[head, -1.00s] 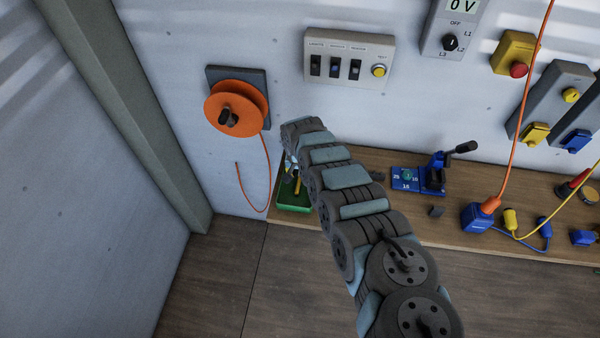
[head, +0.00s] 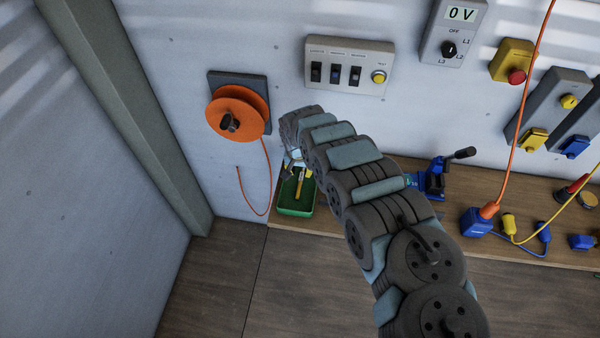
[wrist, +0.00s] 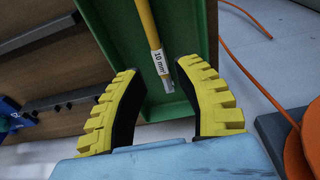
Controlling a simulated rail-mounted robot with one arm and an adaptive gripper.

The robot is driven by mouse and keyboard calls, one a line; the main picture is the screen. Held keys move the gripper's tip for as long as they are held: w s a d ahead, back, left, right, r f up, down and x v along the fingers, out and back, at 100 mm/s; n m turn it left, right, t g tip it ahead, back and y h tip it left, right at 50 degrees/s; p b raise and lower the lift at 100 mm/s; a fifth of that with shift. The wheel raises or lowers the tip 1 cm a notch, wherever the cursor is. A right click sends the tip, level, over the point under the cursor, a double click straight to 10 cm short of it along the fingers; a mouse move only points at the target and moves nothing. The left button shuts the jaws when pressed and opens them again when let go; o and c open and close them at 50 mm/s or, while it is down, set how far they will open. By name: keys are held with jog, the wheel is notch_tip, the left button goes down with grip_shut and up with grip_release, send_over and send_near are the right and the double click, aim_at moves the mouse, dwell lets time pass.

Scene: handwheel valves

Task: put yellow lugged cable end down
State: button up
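The yellow cable end (wrist: 148,30) carries a white "10 mm²" label and has a bare metal lug at its tip. It lies in or just above the green tray (wrist: 209,40); the exact height is unclear. In the wrist view my gripper (wrist: 158,74) has its two yellow-padded fingers spread, with the lug between and beyond their tips and gaps on both sides. In the head view the yellow cable end (head: 300,184) shows over the green tray (head: 296,212) at the bench's left end. My arm hides most of the gripper there.
An orange cable reel (head: 237,112) hangs on the wall left of the tray, its loose cable dangling nearby. A blue crimping press (head: 432,180) stands on the wooden bench (head: 395,225) right of my arm. Blue and yellow plugs lie farther right.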

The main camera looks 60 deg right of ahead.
aim_at(299, 184)
notch_tip(299, 184, up, 8)
jog(key=a, duration=0.1)
jog(key=shift+s+f+p, duration=0.15)
jog(key=shift+s+p, duration=0.1)
jog(key=shift+p, duration=0.1)
dwell(0.3)
jog(key=shift+a, duration=0.1)
